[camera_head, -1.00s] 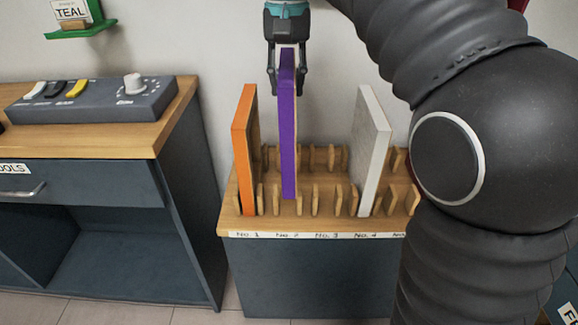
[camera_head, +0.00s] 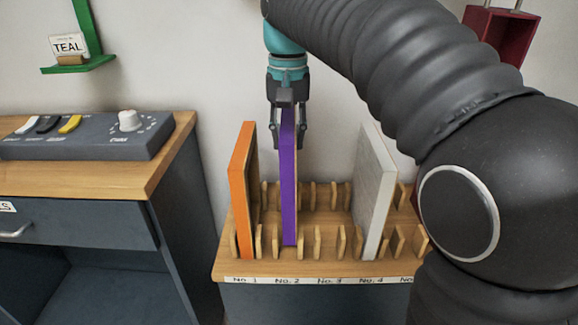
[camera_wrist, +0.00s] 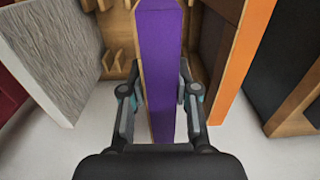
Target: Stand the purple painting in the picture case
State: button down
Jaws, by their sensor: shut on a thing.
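The purple painting (camera_head: 288,185) stands upright, edge toward the head camera, at the No. 2 place of the picture case (camera_head: 330,269). My gripper (camera_head: 288,142) is shut on the upper end of the painting. In the wrist view the purple painting (camera_wrist: 162,70) runs between my two fingers (camera_wrist: 160,110). Its lower edge is among the wooden pegs; I cannot tell whether it touches the base.
An orange painting (camera_head: 241,195) stands at No. 1, left of the purple one. A grey-white painting (camera_head: 372,190) stands near No. 4. The No. 3 place between looks empty. A cabinet with a control box (camera_head: 85,138) stands at left.

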jog(key=shift+f, duration=2.45)
jog(key=c, duration=0.9)
grip_release()
jog(key=shift+o, duration=0.2)
jog(key=shift+f+b, duration=0.15)
jog(key=shift+b, duration=0.25)
jog(key=r+p, duration=0.1)
jog(key=r, duration=0.8)
jog(key=r+p, duration=0.1)
jog(key=r, duration=0.4)
jog(key=shift+s+p, duration=0.3)
jog(key=shift+p, duration=0.05)
jog(key=s+d+f+t, duration=0.2)
jog(key=s+d+f, duration=0.5)
jog(key=s+f, duration=0.3)
jog(key=s+d+f+t, duration=0.3)
jog(key=s+d+f, duration=0.4)
jog(key=s+f, duration=0.3)
jog(key=shift+d+f+t, duration=0.3)
jog(key=shift+d+f, duration=0.05)
jog(key=shift+f, duration=0.25)
